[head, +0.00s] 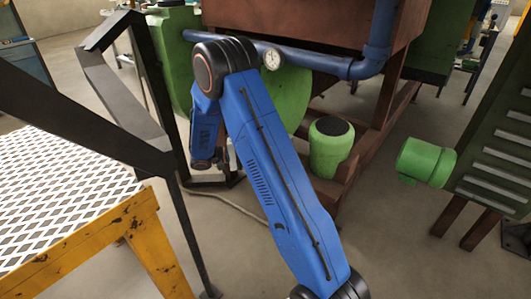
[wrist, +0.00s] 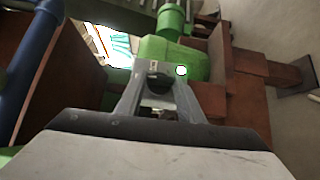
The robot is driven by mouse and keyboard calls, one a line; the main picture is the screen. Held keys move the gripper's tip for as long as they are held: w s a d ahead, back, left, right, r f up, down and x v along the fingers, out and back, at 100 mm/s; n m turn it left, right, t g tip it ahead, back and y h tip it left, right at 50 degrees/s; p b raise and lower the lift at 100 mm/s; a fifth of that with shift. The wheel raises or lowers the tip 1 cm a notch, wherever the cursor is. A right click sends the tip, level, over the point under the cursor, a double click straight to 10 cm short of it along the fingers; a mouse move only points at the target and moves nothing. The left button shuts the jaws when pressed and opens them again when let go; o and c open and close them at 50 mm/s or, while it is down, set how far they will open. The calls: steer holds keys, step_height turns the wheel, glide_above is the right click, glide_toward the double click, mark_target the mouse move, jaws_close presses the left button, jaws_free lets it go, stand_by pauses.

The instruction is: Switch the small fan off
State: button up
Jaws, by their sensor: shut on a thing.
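A dark switch knob (wrist: 159,82) sits on a pale plate in front of a green housing (wrist: 190,62) in the wrist view. The knob's exact angle is hard to read. In the head view a large green rounded casing (head: 290,98) stands behind my blue arm. The switch is hidden there, and my gripper's fingers cannot be made out clearly behind the arm.
A blue pipe (head: 310,65) with a round gauge (head: 273,59) runs along the brown furnace body (head: 320,28). A green motor (head: 331,147) stands on a brown frame. A dark railing (head: 125,75) and yellow-edged mesh platform (head: 130,222) are left. Floor at lower right is clear.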

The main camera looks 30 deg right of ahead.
steer(key=o, duration=1.1)
steer(key=shift+c, duration=0.2)
steer(key=shift+w, duration=0.1)
steer(key=v, duration=1.2)
